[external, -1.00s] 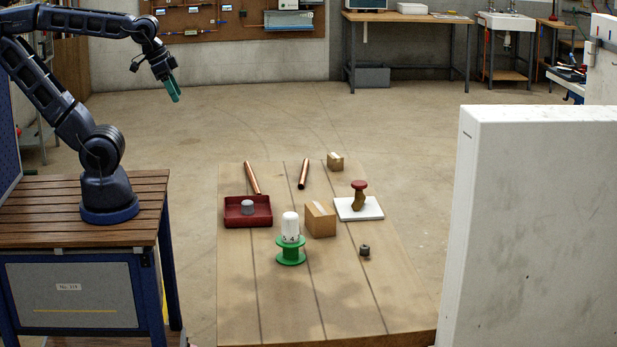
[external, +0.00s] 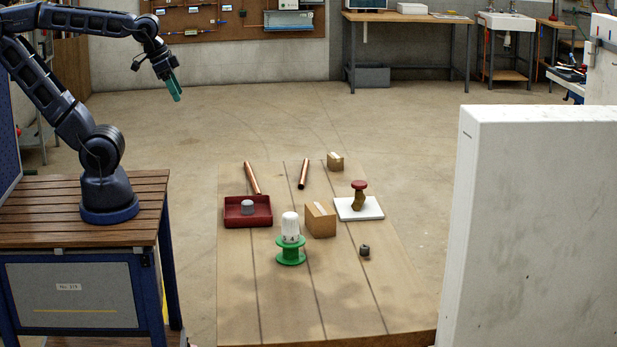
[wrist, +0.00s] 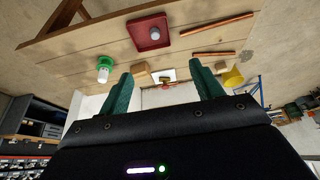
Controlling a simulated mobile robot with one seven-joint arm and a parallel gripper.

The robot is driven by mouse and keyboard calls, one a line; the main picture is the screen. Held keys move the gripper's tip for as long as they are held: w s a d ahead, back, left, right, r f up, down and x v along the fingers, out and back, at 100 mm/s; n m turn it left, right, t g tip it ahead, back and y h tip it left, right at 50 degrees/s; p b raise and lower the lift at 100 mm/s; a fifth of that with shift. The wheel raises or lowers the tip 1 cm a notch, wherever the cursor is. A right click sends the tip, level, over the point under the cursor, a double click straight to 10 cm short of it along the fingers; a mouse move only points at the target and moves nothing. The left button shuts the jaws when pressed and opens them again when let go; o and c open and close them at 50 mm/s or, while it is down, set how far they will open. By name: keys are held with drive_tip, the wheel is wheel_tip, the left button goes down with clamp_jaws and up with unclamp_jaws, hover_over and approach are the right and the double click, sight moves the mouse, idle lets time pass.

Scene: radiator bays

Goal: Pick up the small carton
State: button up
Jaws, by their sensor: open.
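The small carton (external: 335,162) is a brown box with a pale tape strip. It stands near the far edge of the wooden platform in the external view. In the wrist view a small brown box, which seems to be it (wrist: 220,66), shows just right of the right finger. A larger carton (external: 320,220) stands nearer, mid-platform; it also shows in the wrist view (wrist: 140,69). My gripper (external: 174,88) has green fingers, is open and empty, and hangs high in the air to the left of the platform, well away from both cartons. Its fingers also show in the wrist view (wrist: 161,69).
The platform (external: 290,310) also holds a red tray (external: 232,221) with a grey piece in it, two copper pipes (external: 252,178), a green spool (external: 290,255) under a white ribbed piece, a white board (external: 350,213) with a red-topped item, and a dark nut (external: 364,252). A white panel (external: 540,220) stands right.

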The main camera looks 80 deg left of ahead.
drive_tip(key=w+a+r+n, duration=0.2)
drive_tip(key=w+r+n, duration=0.1)
drive_tip(key=w, duration=0.7)
drive_tip(key=n+g+h, duration=0.2)
drive_tip(key=n+g, duration=0.2)
drive_tip(key=n, duration=1.3)
hover_over(335, 155)
drive_tip(key=a, duration=0.2)
drive_tip(key=f, duration=2.8)
drive_tip(key=shift+s+d+f, duration=0.15)
drive_tip(key=shift+d, duration=0.05)
drive_tip(key=f, duration=0.5)
drive_tip(key=shift+d+f, duration=0.1)
drive_tip(key=shift+d, duration=0.25)
drive_tip(key=shift+w+d+f, duration=0.1)
drive_tip(key=shift+d+f, duration=0.1)
drive_tip(key=shift+f, duration=0.7)
drive_tip(key=shift+w+d+f, duration=0.1)
drive_tip(key=shift+d+f, duration=0.15)
drive_tip(key=shift+f, duration=0.7)
drive_tip(key=shift+w+d+f, duration=0.1)
drive_tip(key=shift+d+f, duration=0.1)
drive_tip(key=shift+f, duration=0.7)
drive_tip(key=shift+s, duration=0.1)
drive_tip(key=shift+c, duration=0.4)
